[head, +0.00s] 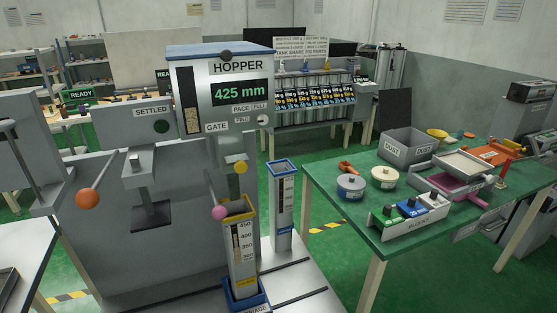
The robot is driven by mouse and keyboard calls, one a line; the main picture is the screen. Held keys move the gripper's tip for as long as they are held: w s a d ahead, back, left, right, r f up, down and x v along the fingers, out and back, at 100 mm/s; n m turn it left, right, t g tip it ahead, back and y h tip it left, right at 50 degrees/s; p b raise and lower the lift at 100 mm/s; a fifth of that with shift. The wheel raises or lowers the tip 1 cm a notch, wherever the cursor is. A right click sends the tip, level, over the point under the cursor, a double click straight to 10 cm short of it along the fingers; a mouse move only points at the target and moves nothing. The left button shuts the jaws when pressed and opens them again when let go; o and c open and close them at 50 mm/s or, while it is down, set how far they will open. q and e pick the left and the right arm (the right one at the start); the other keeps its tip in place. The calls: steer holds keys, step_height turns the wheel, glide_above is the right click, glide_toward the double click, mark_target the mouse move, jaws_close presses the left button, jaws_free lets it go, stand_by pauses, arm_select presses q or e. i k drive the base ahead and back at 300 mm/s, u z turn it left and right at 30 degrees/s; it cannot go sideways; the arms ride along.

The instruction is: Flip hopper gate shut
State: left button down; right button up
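The hopper (222,66) is a grey box with a blue top and a green display reading 425 mm. A GATE label (216,127) is on its lower front. Below it, a thin rod ends in a pink ball (219,213), hanging low, and a yellow ball (240,167) sits under the spout. I cannot tell which ball belongs to the gate. A clear-fronted column with a yellow rim (238,211) stands upright under the spout in a blue holder (244,296). Its scale shows marks around 450 to 350. Neither of my grippers is in view.
A grey machine marked SETTLED (153,112) has a lever with an orange ball (88,198) to the left. A second blue-rimmed column (283,205) stands behind right. A green table (335,212) at right holds a DUST bin (408,146), round tubs and a tray.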

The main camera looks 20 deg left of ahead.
mark_target(239, 161)
steer(key=z, duration=0.5)
steer(key=k, duration=0.35)
steer(key=z, duration=0.2)
